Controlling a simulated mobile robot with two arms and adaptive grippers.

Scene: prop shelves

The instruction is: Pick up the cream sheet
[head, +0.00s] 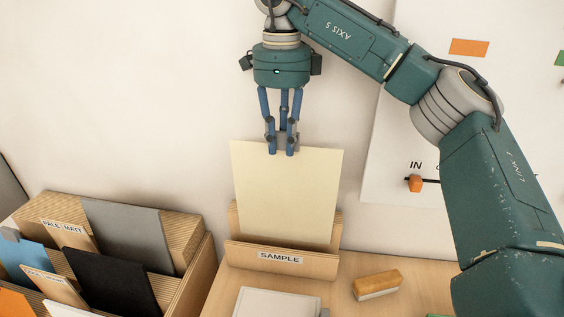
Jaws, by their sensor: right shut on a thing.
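The cream sheet (286,195) stands nearly upright in a wooden holder (268,257) labelled SAMPLE, its lower edge hidden behind the holder's front. My right gripper (281,150) points down from above and is shut on the top edge of the cream sheet, near the middle of that edge. The sheet looks flat. I cannot tell whether its bottom edge touches the holder's base. My left gripper is not in view.
A wooden box (192,262) at lower left holds several sheets behind labelled dividers, including a grey sheet (128,235) and a black one (108,282). An orange-topped block (377,284) and a pale flat pad (275,303) lie on the table. A white board (400,130) is behind.

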